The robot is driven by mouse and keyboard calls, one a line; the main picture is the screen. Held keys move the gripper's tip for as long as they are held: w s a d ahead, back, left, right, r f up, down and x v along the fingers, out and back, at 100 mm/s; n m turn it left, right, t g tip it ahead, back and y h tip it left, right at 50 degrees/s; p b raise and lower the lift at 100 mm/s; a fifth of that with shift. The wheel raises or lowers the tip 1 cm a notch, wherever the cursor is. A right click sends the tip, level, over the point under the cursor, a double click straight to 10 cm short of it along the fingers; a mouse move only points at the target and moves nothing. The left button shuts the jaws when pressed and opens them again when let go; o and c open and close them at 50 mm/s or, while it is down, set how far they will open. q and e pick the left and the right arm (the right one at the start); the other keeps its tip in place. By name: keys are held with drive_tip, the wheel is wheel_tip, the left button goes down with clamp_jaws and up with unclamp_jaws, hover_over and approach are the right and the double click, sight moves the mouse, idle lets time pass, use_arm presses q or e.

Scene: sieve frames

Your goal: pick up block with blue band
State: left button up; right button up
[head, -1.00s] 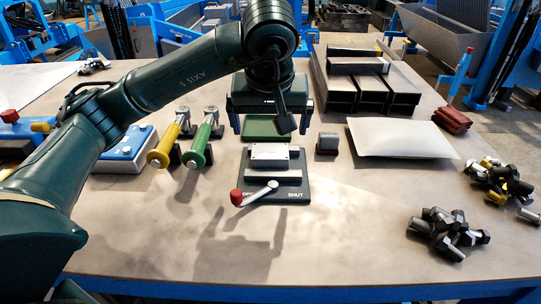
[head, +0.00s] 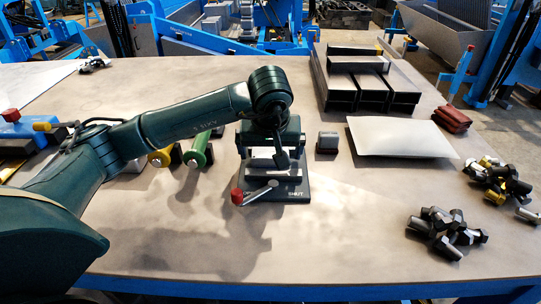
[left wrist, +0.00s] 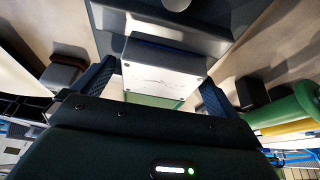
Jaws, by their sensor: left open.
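A pale metal block (left wrist: 160,72) sits in a dark clamp fixture (head: 295,190) and shows a thin dark-blue strip along one edge in the left wrist view. In the head view it is mostly hidden behind my gripper. My left gripper (head: 271,155) is open, directly over the fixture. In the left wrist view its two fingers (left wrist: 155,88) stand on either side of the block; whether they touch it I cannot tell. My right gripper is not in view.
A small dark grey block (head: 327,142) stands just right of the fixture. Yellow (head: 162,157) and green (head: 199,150) handled tools lie to the left. A pale plate (head: 400,137), black channels (head: 372,95) and bolts (head: 447,230) are to the right. The front table is clear.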

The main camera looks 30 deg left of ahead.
use_arm(q)
drive_tip(key=c, duration=1.4)
drive_tip(key=shift+r, duration=0.1)
